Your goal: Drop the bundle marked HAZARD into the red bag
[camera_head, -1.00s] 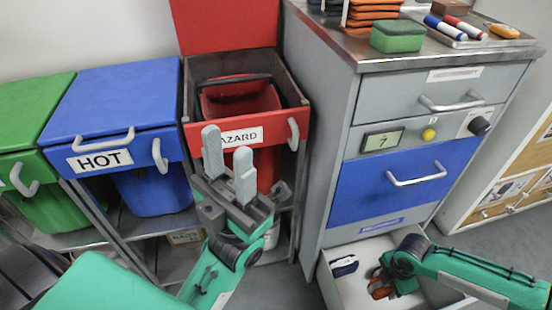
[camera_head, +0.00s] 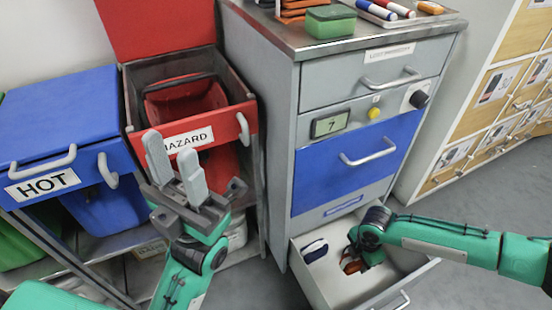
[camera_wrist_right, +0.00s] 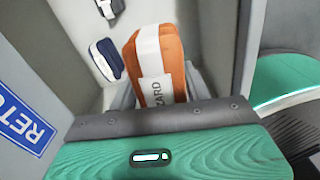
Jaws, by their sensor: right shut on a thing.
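The red bag (camera_head: 187,105) hangs open in the bin frame marked HAZARD (camera_head: 188,139), its red lid (camera_head: 155,28) raised. An orange bundle with a white band (camera_wrist_right: 159,55) fills the middle of the right wrist view; its tag shows "ZARD", the rest hidden. My right gripper (camera_head: 366,257) reaches down into the open bottom drawer (camera_head: 310,268) and is shut on this bundle, low in the drawer. In the head view the gripper mostly hides the bundle. My left gripper (camera_head: 175,166) is open and empty, in front of the red bin.
A dark blue and white bundle (camera_head: 315,251) lies in the drawer beside the orange one; it also shows in the right wrist view (camera_wrist_right: 106,58). The blue HOT bin (camera_head: 65,130) is closed, left of the red one. The grey cabinet (camera_head: 275,130) stands between red bin and drawer cabinets at right.

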